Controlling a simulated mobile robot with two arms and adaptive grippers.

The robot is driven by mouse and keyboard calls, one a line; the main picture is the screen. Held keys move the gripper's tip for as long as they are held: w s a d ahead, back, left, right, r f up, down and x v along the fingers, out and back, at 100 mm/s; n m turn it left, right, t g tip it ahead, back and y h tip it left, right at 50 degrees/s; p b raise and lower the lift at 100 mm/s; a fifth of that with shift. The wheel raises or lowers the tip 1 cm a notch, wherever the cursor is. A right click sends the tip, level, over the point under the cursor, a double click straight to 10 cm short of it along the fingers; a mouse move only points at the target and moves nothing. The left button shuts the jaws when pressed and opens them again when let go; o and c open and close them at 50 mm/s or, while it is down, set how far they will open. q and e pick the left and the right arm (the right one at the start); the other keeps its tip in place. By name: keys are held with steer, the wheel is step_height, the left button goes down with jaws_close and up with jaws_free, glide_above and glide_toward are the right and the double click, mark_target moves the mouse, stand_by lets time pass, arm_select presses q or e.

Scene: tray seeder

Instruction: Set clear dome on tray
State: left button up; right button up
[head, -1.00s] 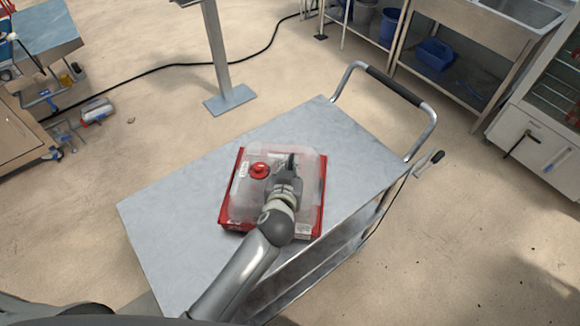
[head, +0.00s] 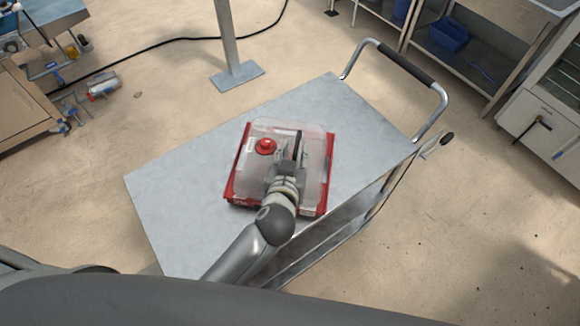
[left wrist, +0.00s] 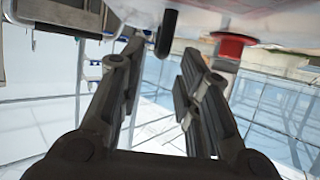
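The clear dome (head: 318,172) sits over the red tray (head: 231,190) on the cart top, with red rim showing around its sides. A red knob (head: 266,147) stands on the dome and also shows in the left wrist view (left wrist: 232,44). A dark upright piece (head: 298,146) stands beside the knob. My left gripper (head: 289,167) is low at the dome's near part. In the left wrist view its fingers (left wrist: 158,78) are apart with nothing between them; a dark rounded end (left wrist: 167,32) shows beyond them. My right gripper is out of view.
The grey cart (head: 180,190) has bare top to the left of and behind the tray. Its handle (head: 405,68) rises at the far right. A grey post (head: 230,45) stands behind the cart, and a shelf with a blue bin (head: 447,36) is farther back.

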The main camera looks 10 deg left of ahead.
arm_select(q)
steer(key=v, duration=0.6)
steer(key=shift+s, duration=0.2)
steer(key=shift+r, duration=0.1)
